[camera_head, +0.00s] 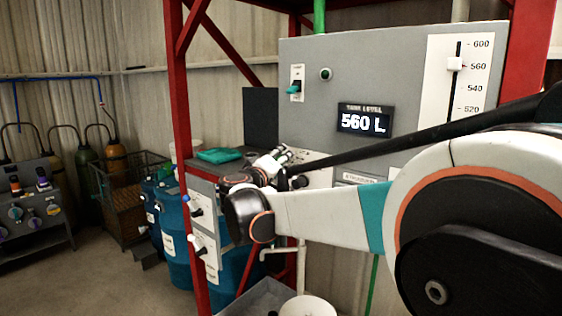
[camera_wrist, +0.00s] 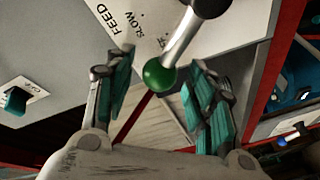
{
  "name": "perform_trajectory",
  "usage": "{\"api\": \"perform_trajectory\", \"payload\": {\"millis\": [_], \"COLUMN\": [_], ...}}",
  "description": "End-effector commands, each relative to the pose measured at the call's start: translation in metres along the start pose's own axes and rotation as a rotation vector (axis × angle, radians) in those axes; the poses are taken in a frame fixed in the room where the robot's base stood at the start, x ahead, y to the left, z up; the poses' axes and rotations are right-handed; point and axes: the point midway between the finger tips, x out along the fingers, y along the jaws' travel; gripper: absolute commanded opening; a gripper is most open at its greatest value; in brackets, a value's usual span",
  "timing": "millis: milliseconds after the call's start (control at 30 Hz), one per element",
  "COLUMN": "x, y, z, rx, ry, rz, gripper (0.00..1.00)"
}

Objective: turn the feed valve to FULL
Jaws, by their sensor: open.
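The feed valve shows in the wrist view as a silver lever (camera_wrist: 184,38) with a black hub (camera_wrist: 211,6) and a green ball (camera_wrist: 159,75) at its free end. It is mounted by a white plate (camera_wrist: 110,35) marked FEED and SLOW, with another mark partly covered by the lever. No FULL mark is visible. My gripper (camera_wrist: 160,80) is open, its teal-padded fingers on either side of the green ball, with gaps visible. In the head view my gripper (camera_head: 272,165) is at the grey cabinet's lower left, and the lever cannot be made out clearly.
The grey cabinet (camera_head: 360,75) carries a display (camera_head: 364,120) reading 560 L, a level scale (camera_head: 478,95) and a teal switch (camera_head: 294,88). Red frame posts (camera_head: 180,120) stand close to my arm. White valves (camera_head: 200,246) are on the left side; a white bucket (camera_head: 307,306) stands below.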

Motion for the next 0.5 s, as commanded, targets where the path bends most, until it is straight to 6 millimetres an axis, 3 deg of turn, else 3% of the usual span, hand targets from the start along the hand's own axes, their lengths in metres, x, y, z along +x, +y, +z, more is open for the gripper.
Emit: {"api": "perform_trajectory", "payload": {"millis": [67, 267, 500], "x": [0.0, 0.0001, -0.0002], "y": [0.0, 0.0001, 0.0004], "z": [0.0001, 0.0002, 0.0007], "rx": [0.0, 0.0, 0.007], "ry": [0.0, 0.0, 0.001], "rz": [0.0, 0.0, 0.002], "gripper": [0.48, 0.03, 0.0]}}
